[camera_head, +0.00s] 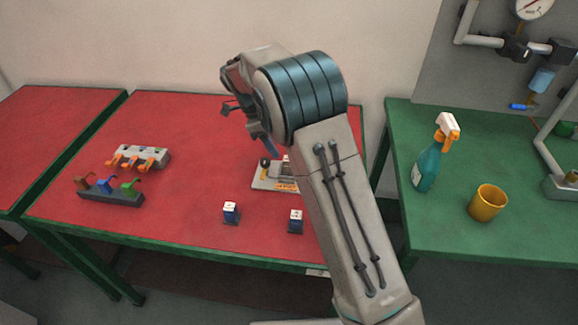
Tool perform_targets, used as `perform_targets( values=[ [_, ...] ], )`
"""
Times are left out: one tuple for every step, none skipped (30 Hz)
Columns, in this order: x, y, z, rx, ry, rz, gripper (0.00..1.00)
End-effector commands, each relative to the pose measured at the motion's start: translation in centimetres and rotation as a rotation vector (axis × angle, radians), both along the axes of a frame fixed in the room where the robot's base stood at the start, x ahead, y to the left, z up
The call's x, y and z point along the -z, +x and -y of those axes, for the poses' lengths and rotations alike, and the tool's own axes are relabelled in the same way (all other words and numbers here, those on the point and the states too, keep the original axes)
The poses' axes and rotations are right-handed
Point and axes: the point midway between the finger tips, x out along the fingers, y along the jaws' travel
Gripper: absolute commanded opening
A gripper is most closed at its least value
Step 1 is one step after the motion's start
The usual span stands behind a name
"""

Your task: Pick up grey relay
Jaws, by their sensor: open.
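Two small relay-like blocks stand upright on the red table (190,120) near its front edge. The left block (231,212) and the right block (296,221) both have a white top and dark blue sides. I cannot tell which, if either, is the grey relay. My gripper (248,128) is open and empty, above the back middle of the table. It is apart from both blocks, which lie nearer the front. My arm hides part of the table's right side.
A grey block with orange levers (143,157) and a dark rack with coloured hooks (110,193) stand at left. A pale panel (267,178) is partly behind my arm. A spray bottle (426,168) and yellow cup (487,204) stand on the green table (440,226).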

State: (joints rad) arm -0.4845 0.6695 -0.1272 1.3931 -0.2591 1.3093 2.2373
Motion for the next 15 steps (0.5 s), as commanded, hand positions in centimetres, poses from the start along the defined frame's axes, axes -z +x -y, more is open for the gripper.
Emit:
perform_targets(
  values=[
    [0.8,-0.1,0.4,0.0,-0.001,-0.003,0.51],
    [1.2,-0.1,0.6,0.001,-0.001,-0.002,0.51],
    [1.7,-0.2,0.8,0.001,0.0,-0.003,0.51],
    [2.0,-0.2,0.9,0.0,-0.001,-0.002,0.51],
    [2.2,-0.2,1.0,-0.001,0.0,-0.001,0.51],
    [2.4,-0.2,1.1,-0.001,0.0,-0.001,0.51],
    [2.5,-0.2,1.1,-0.001,0.0,-0.001,0.51],
    [2.7,-0.3,1.2,-0.001,0.0,-0.001,0.51],
    [2.9,-0.3,1.3,-0.001,-0.001,-0.002,0.51],
    [3.1,-0.4,1.5,-0.001,0.0,-0.003,0.51],
    [3.4,-0.5,1.7,-0.001,0.0,-0.003,0.51],
    [3.8,-0.7,2.0,-0.001,0.0,-0.004,0.51],
    [4.2,-0.8,2.3,0.001,0.0,-0.004,0.51],
    [4.6,-0.9,2.6,0.001,0.0,-0.005,0.51],
    [5.1,-1.1,2.9,0.001,0.0,-0.005,0.51]
  ],
)
